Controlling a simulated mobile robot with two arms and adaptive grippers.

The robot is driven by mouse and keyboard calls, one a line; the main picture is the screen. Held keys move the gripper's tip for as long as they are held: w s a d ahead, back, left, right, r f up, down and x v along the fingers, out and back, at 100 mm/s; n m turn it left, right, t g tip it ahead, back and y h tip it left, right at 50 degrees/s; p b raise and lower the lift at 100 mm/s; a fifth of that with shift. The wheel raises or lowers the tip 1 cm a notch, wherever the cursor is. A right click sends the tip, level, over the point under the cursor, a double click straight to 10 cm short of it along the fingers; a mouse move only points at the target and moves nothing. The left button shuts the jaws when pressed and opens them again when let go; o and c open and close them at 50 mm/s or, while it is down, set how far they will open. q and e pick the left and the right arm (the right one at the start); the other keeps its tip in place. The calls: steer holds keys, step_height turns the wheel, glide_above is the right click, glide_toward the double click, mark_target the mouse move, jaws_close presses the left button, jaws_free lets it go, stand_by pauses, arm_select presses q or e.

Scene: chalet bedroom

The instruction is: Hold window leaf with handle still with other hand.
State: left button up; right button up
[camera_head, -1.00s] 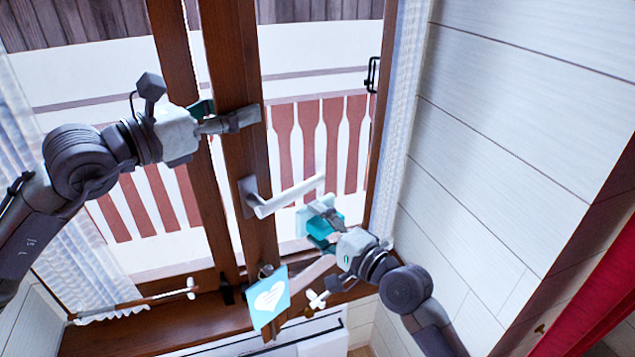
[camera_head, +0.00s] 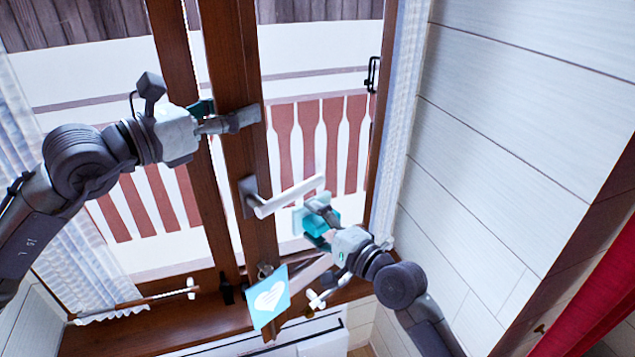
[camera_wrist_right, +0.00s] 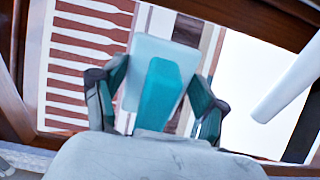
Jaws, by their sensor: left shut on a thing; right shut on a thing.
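The window leaf (camera_head: 232,62) has a brown wooden frame and a pale lever handle (camera_head: 290,196). My left gripper (camera_head: 243,117) is shut on the wooden frame of the leaf, above the handle. Whether the block touches the pane is unclear.
A light-blue card with a white heart (camera_head: 269,298) hangs below the handle. A dark latch (camera_head: 372,75) is on the frame at the right. White curtains (camera_head: 90,255) hang at both sides. A wooden sill (camera_head: 130,338) runs below. A red balcony railing (camera_head: 308,140) shows outside.

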mark_target(320, 191)
steer(key=shift+x, duration=0.8)
stand_by(0.4)
steer(key=shift+w+a, duration=0.15)
steer(key=shift+w+a, duration=0.15)
stand_by(0.4)
steer(key=shift+w+a, duration=0.15)
steer(key=shift+a, duration=0.05)
steer(key=shift+w+d, duration=0.1)
steer(key=shift+w+d+r, duration=0.1)
steer(key=shift+w+d, duration=1.1)
steer(key=shift+w, duration=0.15)
steer(key=shift+w+d, duration=1.2)
steer(key=shift+w, duration=0.15)
steer(key=shift+r, duration=0.1)
